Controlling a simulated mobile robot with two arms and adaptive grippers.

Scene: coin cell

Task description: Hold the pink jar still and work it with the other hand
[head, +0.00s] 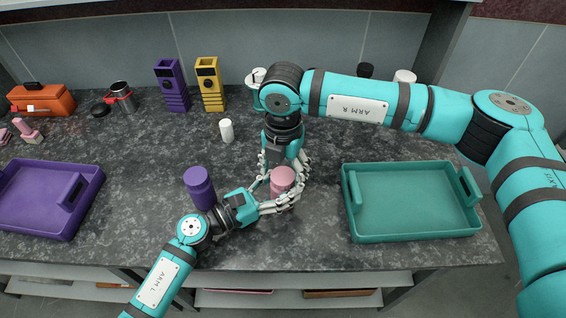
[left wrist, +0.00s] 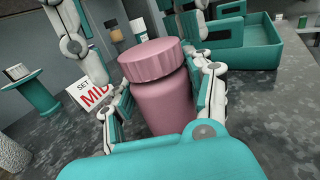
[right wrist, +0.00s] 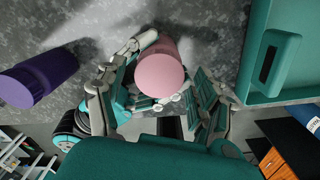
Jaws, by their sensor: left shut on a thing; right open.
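The pink jar (head: 282,178) stands on the dark counter with its ribbed pink lid on. My left gripper (head: 277,203) is shut on the jar's body from the front left. In the left wrist view the jar (left wrist: 162,100) is upright between the left fingers (left wrist: 160,98). My right gripper (head: 284,168) reaches in from behind, its fingers spread around the jar's upper part. In the right wrist view the lid (right wrist: 158,75) lies between and beyond the open right fingers (right wrist: 165,98); I cannot tell whether they touch it.
A purple jar (head: 200,188) stands just left of the left gripper. A teal tray (head: 412,236) lies to the right and a purple tray (head: 50,228) to the far left. A small white bottle (head: 226,130), purple holder (head: 172,86) and yellow holder (head: 210,84) stand behind.

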